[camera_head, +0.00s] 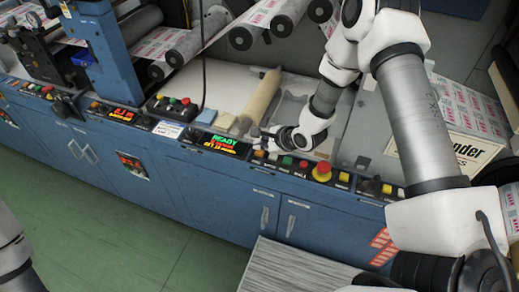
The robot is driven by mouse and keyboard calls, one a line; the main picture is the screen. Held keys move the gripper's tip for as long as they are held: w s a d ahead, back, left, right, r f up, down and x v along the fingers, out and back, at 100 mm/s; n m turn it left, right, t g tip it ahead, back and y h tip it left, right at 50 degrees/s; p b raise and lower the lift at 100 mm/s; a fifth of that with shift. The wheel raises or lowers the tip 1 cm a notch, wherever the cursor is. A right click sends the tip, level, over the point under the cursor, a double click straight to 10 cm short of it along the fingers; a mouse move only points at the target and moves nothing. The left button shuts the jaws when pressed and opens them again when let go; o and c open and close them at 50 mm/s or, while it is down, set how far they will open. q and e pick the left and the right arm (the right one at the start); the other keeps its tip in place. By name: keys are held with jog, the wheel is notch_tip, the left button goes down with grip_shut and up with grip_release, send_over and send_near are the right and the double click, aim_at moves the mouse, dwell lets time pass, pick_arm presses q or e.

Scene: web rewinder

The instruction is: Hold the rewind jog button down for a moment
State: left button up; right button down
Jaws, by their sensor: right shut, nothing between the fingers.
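The rewinder's control panel (296,173) runs along the front edge of the blue machine, with a row of small buttons on it. A yellow button (260,153), a green button (288,160) and a red button (303,164) sit left of a large red mushroom button (321,171). The labels are too small to tell which is the rewind jog button. My right gripper (256,136) is shut and empty, just above and behind the panel's left end. I cannot tell whether it touches a button. My left gripper is out of view.
A lit display (217,144) reading READY is left of the buttons. A tan roll (262,97) lies on the machine top behind my gripper. Another button box (172,107) stands farther left. Blue cabinets (215,190) are below. Green floor (120,235) is open at front left.

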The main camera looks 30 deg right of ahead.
aim_at(261, 153)
jog(key=shift+r, duration=0.15)
notch_tip(261, 153, up, 5)
jog(key=p, duration=0.3)
jog(key=shift+p, duration=0.3)
dwell(0.4)
jog(key=s+a+f+n+g+h+b, duration=0.1)
jog(key=s+f+n+g, duration=0.1)
jog(key=s+f+n, duration=0.4)
jog(key=s+a+f+n+g+h+b, duration=0.1)
jog(key=s+f+n, duration=0.5)
jog(key=s, duration=0.9)
jog(key=s+a+f+n+g+h+b, duration=0.1)
jog(key=s+f+n+g, duration=0.4)
jog(key=s+n, duration=0.5)
jog(key=shift+s+a+f+h+b, duration=0.3)
jog(key=shift+s+f+b, duration=0.2)
jog(key=shift+f+b, duration=0.3)
